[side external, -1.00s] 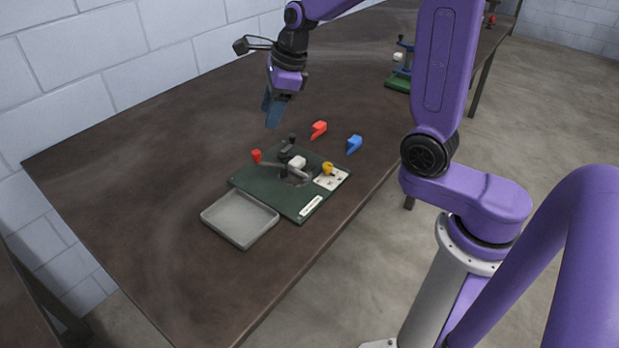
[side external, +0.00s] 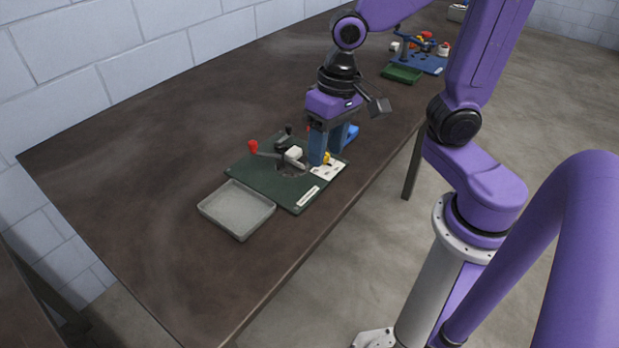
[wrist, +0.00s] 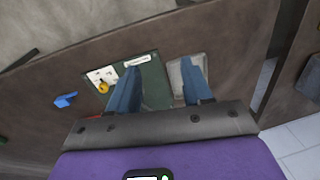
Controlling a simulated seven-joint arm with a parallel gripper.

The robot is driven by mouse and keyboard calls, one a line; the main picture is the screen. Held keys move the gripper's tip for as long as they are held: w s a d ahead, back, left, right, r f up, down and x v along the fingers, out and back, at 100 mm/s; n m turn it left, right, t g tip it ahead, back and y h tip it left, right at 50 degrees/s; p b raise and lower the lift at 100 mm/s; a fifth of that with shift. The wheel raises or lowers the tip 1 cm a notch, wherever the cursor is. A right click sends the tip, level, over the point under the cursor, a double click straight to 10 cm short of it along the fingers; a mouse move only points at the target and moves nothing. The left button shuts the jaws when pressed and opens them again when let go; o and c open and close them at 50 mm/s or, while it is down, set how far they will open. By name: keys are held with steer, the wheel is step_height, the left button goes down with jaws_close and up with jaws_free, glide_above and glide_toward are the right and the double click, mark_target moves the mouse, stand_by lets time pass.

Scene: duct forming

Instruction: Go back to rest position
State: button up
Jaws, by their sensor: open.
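My gripper (side external: 332,152) has blue fingers and is in front of the right side of the green fixture board in the side view. The fingers are apart, with nothing between them; they also show in the wrist view (wrist: 160,72). The green board (side external: 262,180) carries a red-knobbed lever (side external: 253,147), a white block (side external: 294,153) and a white plate (side external: 329,172). A yellow knob (wrist: 103,87) by the plate is partly hidden by a finger in the side view. I cannot tell the exact height of the fingertips above the board.
A grey tray (side external: 237,209) lies beside the board, toward the table's near end. A blue piece (wrist: 66,100) lies on the brown table (side external: 130,160) past the board. A red piece is almost hidden behind my gripper. Another fixture (side external: 428,62) stands farther along. The left side is clear.

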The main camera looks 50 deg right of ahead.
steer(key=s+d+n+h, duration=0.1)
steer(key=s+d+n, duration=0.2)
steer(key=s+n, duration=0.8)
steer(key=shift+s+d+f+n, duration=0.2)
steer(key=shift+f+n, duration=0.2)
steer(key=shift+n, duration=0.8)
